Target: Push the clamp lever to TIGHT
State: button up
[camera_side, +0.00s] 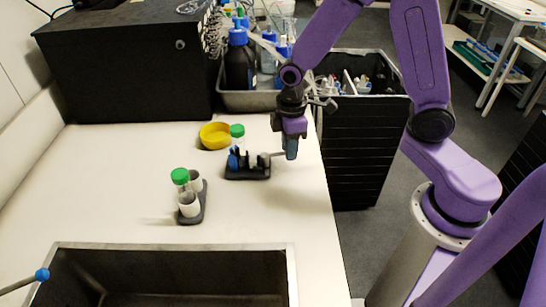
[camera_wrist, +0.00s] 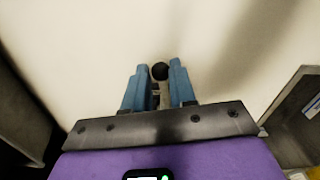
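A small dark clamp fixture (camera_side: 248,173) stands on the white bench, with blue and black upright parts. A light grey lever (camera_side: 271,155) reaches from its right side towards my gripper. My gripper (camera_side: 291,153) points down at the fixture's right, with its fingertips beside the lever's end. In the wrist view, the two blue fingers of my gripper (camera_wrist: 159,68) stand apart with a narrow gap. A round black knob (camera_wrist: 160,71) shows in that gap; I cannot tell whether the fingers touch it. Any TIGHT marking is not readable.
A grey rack (camera_side: 203,206) with a green-capped tube (camera_side: 180,177) stands at the front left. A yellow dish (camera_side: 214,136) and another green-capped tube (camera_side: 237,131) are behind the fixture. A sink (camera_side: 170,247) lies in front. The bench's right edge is close to my gripper.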

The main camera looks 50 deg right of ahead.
jog(key=shift+w+d+n, duration=0.3)
jog(key=shift+w+n, duration=0.3)
jog(key=shift+n, duration=0.6)
jog(key=shift+w+d+n, duration=0.15)
jog(key=shift+w+n, duration=0.5)
jog(key=shift+n, duration=0.55)
jog(key=shift+o, duration=1.4)
jog(key=shift+r, duration=2.3)
